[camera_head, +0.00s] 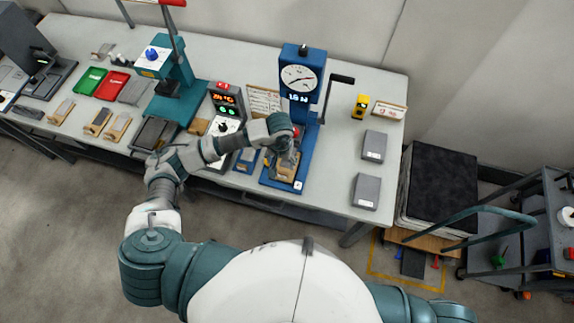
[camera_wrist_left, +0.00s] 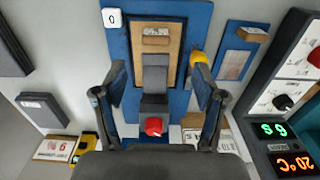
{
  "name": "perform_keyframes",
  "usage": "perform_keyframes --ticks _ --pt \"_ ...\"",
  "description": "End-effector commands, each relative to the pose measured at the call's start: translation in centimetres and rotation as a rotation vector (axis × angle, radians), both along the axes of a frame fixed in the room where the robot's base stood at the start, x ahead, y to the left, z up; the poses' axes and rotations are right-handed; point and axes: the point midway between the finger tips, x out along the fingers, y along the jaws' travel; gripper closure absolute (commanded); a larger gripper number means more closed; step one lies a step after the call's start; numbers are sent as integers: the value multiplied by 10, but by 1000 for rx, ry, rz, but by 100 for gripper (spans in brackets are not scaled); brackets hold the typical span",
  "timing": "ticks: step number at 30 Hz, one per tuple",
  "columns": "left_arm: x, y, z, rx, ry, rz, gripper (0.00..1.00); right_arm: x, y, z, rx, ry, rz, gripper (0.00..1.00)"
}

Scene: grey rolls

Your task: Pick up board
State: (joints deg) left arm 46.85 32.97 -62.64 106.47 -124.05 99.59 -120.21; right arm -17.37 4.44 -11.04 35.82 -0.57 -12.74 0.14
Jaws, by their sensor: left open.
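A tan board (camera_wrist_left: 137,60) lies on the blue base (camera_wrist_left: 117,40) of a press, under a grey clamp (camera_wrist_left: 154,75) with a red knob (camera_wrist_left: 153,126). In the head view, the board (camera_head: 287,172) is partly hidden by my left gripper (camera_head: 286,160), which is over the press base. In the left wrist view, the open fingers of this gripper (camera_wrist_left: 158,85) stand on either side of the clamp, with nothing held. My right gripper is out of view.
The blue press column with a round dial (camera_head: 299,78) rises just behind my left gripper. A box with lit digits (camera_head: 224,100) stands to the left. Two grey boxes (camera_head: 374,146) (camera_head: 367,190) and a yellow device (camera_head: 360,106) are on the right. A cart (camera_head: 515,230) stands beyond.

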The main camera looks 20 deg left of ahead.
Motion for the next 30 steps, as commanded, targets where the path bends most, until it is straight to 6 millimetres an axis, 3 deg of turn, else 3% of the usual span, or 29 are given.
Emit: perform_keyframes --ticks 3,11,18,27,30 --pt "-1 0 -20 -1 4 2 29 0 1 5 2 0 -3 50" --pt "-1 -6 -42 0 3 1 29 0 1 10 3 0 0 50" --pt "1 -11 -77 0 2 2 29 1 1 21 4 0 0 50" --pt "1 -8 -86 -2 -1 0 29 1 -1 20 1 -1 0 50" --pt "1 -8 -85 -2 -1 0 52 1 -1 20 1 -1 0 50"
